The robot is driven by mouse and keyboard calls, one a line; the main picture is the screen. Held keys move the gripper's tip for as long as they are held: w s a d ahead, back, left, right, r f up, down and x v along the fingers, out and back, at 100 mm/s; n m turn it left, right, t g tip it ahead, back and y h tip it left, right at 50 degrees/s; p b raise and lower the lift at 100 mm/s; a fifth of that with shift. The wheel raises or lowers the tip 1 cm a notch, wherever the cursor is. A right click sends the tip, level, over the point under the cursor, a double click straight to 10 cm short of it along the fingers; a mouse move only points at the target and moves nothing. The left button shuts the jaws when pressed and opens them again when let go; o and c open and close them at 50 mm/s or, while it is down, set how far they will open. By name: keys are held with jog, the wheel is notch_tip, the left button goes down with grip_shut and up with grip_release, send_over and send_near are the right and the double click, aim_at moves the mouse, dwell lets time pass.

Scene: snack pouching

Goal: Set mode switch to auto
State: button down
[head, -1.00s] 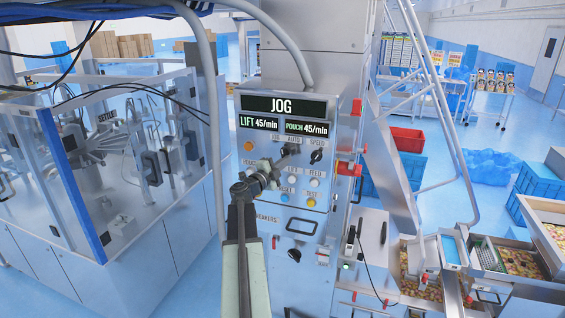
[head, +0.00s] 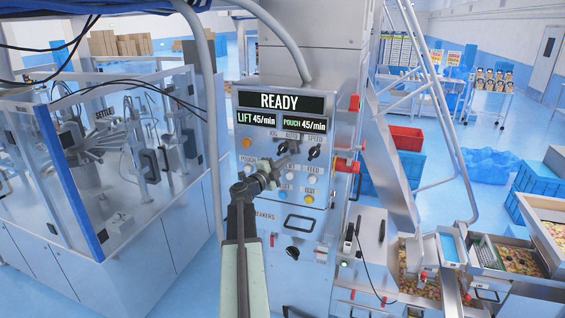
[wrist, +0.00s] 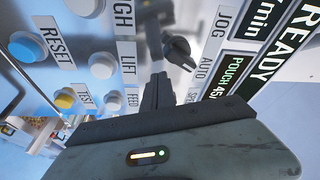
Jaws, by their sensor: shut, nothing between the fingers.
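The mode switch is a black knob (head: 291,148) under the JOG and AUTO labels on the grey control panel. It also shows in the wrist view (wrist: 178,51), beside those labels, its pointer hard to read. The panel's display (head: 279,101) reads READY. My gripper (head: 272,168) is shut and empty, just below and left of the knob in the head view. In the wrist view the shut fingers (wrist: 158,92) point at the panel near the knob; I cannot tell whether they touch it.
The speed knob (head: 314,152) is right of the mode switch. Red fittings (head: 346,166) stick out at the panel's right edge. A grey conduit (head: 210,110) runs down the left.

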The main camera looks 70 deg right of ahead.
jog(key=a+p, duration=0.1)
jog(key=a, duration=0.8)
jog(key=shift+w+a+r, duration=0.25)
jog(key=shift+w+r, duration=0.1)
jog(key=shift+w, duration=0.1)
